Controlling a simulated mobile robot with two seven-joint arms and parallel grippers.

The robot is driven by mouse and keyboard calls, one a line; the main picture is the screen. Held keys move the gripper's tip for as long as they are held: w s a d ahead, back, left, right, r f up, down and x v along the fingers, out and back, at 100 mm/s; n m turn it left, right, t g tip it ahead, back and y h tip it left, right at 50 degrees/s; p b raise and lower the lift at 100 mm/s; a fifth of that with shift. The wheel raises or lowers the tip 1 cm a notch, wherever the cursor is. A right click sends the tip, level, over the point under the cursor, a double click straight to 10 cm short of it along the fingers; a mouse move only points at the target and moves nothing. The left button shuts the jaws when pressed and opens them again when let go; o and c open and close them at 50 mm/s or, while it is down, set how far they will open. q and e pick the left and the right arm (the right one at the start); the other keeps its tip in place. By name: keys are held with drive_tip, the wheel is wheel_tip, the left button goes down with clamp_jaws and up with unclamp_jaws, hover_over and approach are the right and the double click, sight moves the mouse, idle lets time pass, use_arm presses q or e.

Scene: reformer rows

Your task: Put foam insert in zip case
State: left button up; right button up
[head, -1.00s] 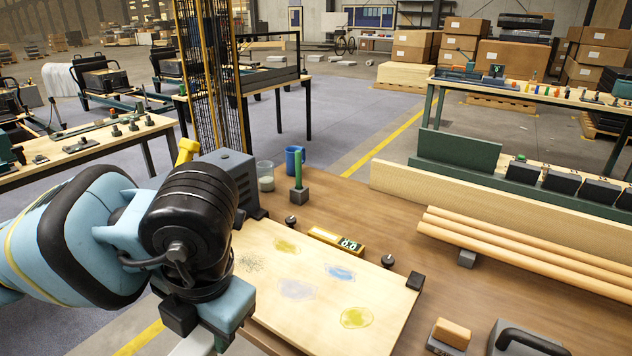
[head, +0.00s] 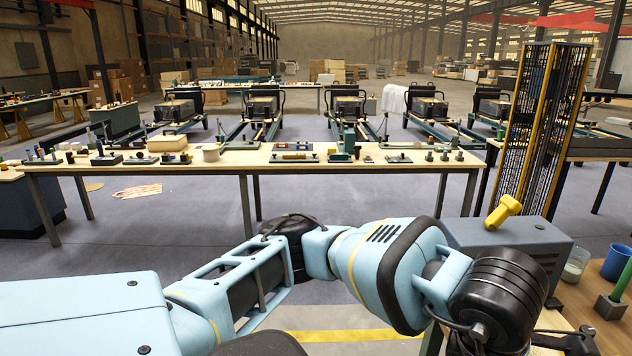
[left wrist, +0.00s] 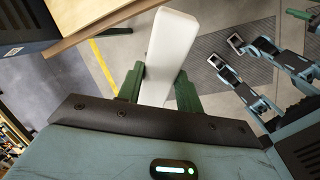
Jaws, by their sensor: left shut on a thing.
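In the left wrist view my left gripper (left wrist: 159,84) has its green fingers on either side of a long white block, which looks like the foam insert (left wrist: 171,45). It is shut on this block, which sticks out beyond the fingertips. In the head view my left arm reaches across the bottom to the right, and its gripper and the block are not clearly seen there. I cannot make out a zip case in either view. My right gripper is not seen.
At right are a grey box (head: 510,243) with a yellow handle, a blue mug (head: 616,262) and a glass jar (head: 575,266). A wooden tabletop edge (left wrist: 85,22) shows in the wrist view.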

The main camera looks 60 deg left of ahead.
use_arm(q)
drive_tip(key=s+a+f+m+g+h, duration=0.1)
drive_tip(key=a+f+m, duration=0.1)
drive_tip(key=f+m, duration=0.5)
drive_tip(key=s+a+f+m+g+h, duration=0.1)
drive_tip(key=s+a+f+m+g, duration=0.1)
drive_tip(key=f+m, duration=0.6)
drive_tip(key=s+a+f+m+g, duration=0.2)
drive_tip(key=a+f+m, duration=0.1)
drive_tip(key=f+m, duration=0.4)
drive_tip(key=shift+s+a+f+m+h, duration=0.2)
drive_tip(key=shift+a+f+m+h, duration=0.15)
drive_tip(key=shift+f, duration=0.3)
